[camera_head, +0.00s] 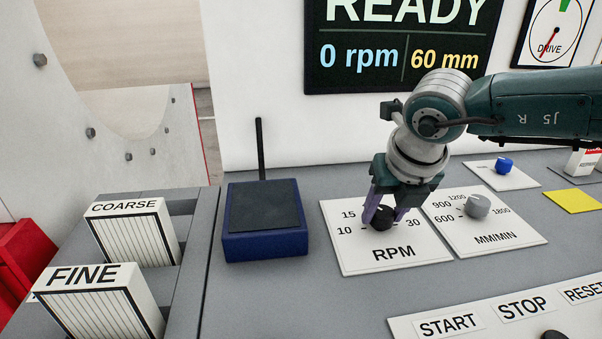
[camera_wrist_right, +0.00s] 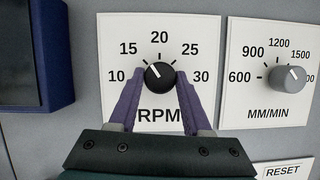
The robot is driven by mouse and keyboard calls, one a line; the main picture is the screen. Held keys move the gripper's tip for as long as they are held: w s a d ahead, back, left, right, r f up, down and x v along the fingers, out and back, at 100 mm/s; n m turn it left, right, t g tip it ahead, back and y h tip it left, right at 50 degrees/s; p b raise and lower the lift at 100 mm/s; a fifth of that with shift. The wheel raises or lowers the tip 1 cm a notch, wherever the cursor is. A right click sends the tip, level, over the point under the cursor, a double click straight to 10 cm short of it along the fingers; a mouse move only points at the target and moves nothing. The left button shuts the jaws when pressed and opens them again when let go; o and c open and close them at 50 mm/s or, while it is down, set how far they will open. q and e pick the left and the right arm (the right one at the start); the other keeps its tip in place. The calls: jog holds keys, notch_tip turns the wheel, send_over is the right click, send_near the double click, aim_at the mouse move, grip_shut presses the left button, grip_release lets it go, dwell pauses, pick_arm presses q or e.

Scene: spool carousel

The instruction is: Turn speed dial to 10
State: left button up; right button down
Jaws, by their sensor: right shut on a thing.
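The speed dial is a black knob (camera_head: 383,218) on a white RPM plate (camera_head: 350,260) marked 10 to 30. In the right wrist view the knob (camera_wrist_right: 159,76) has a white pointer line aimed up and left, between 15 and 20. My right gripper (camera_head: 384,211) reaches down from the right with its purple fingers on either side of the knob, shut on it. The fingers also show in the right wrist view (camera_wrist_right: 160,82). My left gripper is not in view.
A grey MM/MIN knob (camera_head: 478,206) stands on its plate just right. A blue box with a dark top (camera_head: 265,246) is to the left. START, STOP and RESET labels (camera_head: 523,307) lie in front. A screen (camera_head: 400,55) reads READY, 0 rpm, 60 mm.

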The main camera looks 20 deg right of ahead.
jog(key=n+y+b, duration=0.1)
jog(key=n, duration=0.1)
jog(key=n+b, duration=0.2)
jog(key=shift+d+f+n+y, duration=0.15)
jog(key=shift+n+y, duration=0.15)
jog(key=shift+y, duration=0.1)
jog(key=n+b, duration=0.2)
jog(key=n+y+b, duration=0.1)
jog(key=n+b, duration=0.1)
jog(key=shift+w+d+y, duration=0.1)
jog(key=shift+y, duration=0.2)
jog(key=shift+n+g+y+b, duration=0.4)
jog(key=shift+n+b, duration=0.8)
jog(key=shift+n, duration=0.1)
jog(key=shift+c, duration=1.7)
grip_release()
jog(key=shift+r, duration=0.2)
jog(key=v, duration=1)
